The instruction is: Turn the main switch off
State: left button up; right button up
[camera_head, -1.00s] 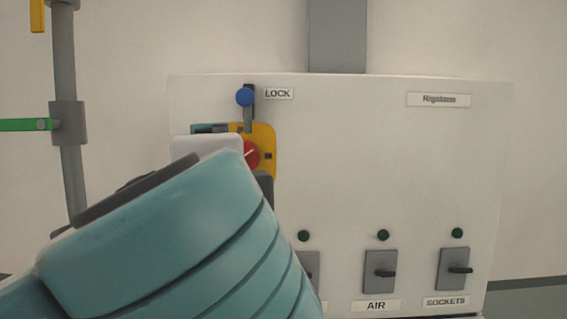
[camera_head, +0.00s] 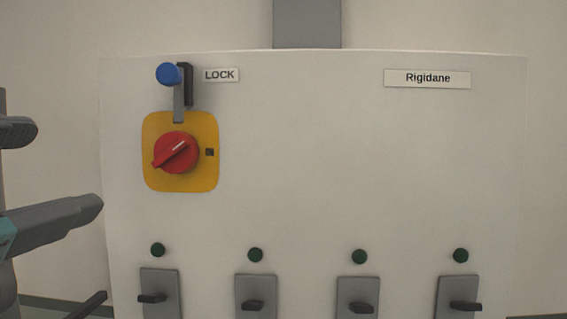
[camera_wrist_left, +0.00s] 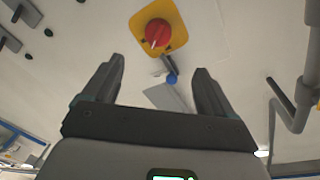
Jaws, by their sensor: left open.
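The main switch (camera_head: 176,153) is a red rotary knob on a yellow plate (camera_head: 207,178) on the white panel. Its handle is tilted, with a white mark toward the upper right. Above it a grey lever with a blue ball (camera_head: 168,74) stands by the LOCK label (camera_head: 221,75). My left gripper (camera_head: 68,167) is open and empty at the left edge, left of the switch and apart from it. In the left wrist view, the red knob (camera_wrist_left: 158,33) and blue ball (camera_wrist_left: 172,79) show beyond the open fingers (camera_wrist_left: 158,66). My right gripper is not in view.
Along the panel's lower part are several grey switches with black handles (camera_head: 255,305), with dark green lamps (camera_head: 255,255) above. A Rigidane label (camera_head: 427,78) is at upper right. The panel's middle is bare.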

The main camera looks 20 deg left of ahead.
pick_arm(q)
jog(key=p, duration=0.1)
send_near(163, 157)
jog(key=w+p, duration=0.1)
jog(key=w, duration=0.3)
jog(key=w+p, duration=0.1)
jog(key=w, duration=0.4)
jog(key=shift+w+a+r, duration=0.15)
jog(key=shift+w+a, duration=0.1)
jog(key=shift+s+a, duration=0.15)
jog(key=shift+a, duration=0.2)
jog(key=shift+d, duration=0.15)
jog(key=c, duration=1.1)
